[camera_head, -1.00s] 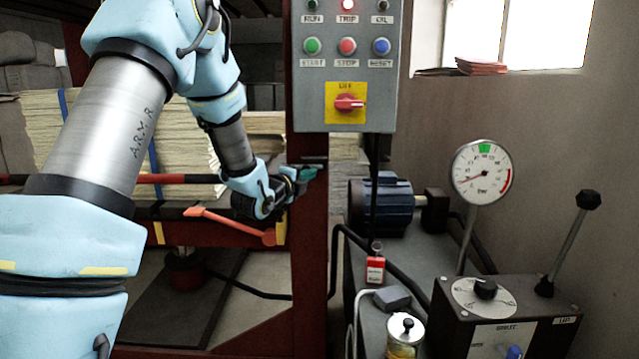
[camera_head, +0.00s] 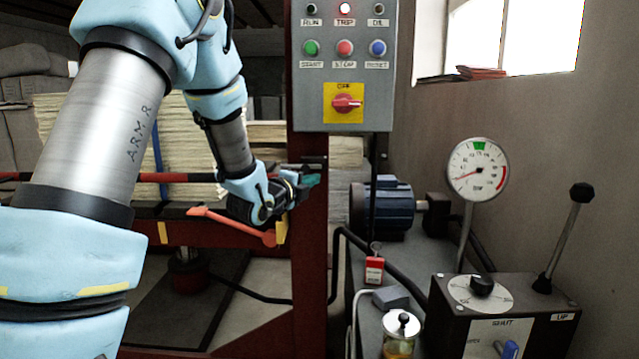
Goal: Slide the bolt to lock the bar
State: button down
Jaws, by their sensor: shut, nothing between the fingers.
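The red-and-black striped bar (camera_head: 160,177) runs level across the front of the stacked pale sheets to the dark red post (camera_head: 310,240). A small dark metal bolt fitting (camera_head: 314,160) sits on the post, just under the control box. My gripper (camera_head: 311,181), with teal fingertips, is shut and empty, just below the bolt fitting. I cannot tell whether the fingertips touch it. My gripper and wrist hide the bar's right end, and how far the bolt is slid is too small to tell.
An orange-red lever (camera_head: 232,226) slopes below my wrist, close to it. The grey control box (camera_head: 343,65) hangs above my gripper. A blue motor (camera_head: 382,206), gauge (camera_head: 477,170) and black valve box (camera_head: 505,320) stand to the right.

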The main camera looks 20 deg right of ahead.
jog(key=shift+b+v, duration=0.3)
jog(key=shift+v, duration=1.9)
jog(key=w+a+f+n+y, duration=0.1)
jog(key=a+f+n+y, duration=0.3)
jog(key=a+n, duration=0.3)
jog(key=a+f+n+y, duration=0.3)
jog(key=a+n+y, duration=0.15)
jog(key=a, duration=0.45)
jog(key=s+a+f+n+g+y, duration=0.2)
jog(key=s+a+f+n+g, duration=0.1)
jog(key=s+a+n, duration=0.3)
jog(key=s+a+f+n+g+y, duration=0.3)
jog(key=s+a+n, duration=0.1)
jog(key=a+n, duration=0.25)
jog(key=s+a+n+g, duration=0.3)
jog(key=s+a+n, duration=0.15)
jog(key=s, duration=0.45)
notch_tip(320, 180, up, 14)
jog(key=p, duration=1.4)
jog(key=shift+w+d, duration=0.2)
jog(key=shift+w, duration=0.1)
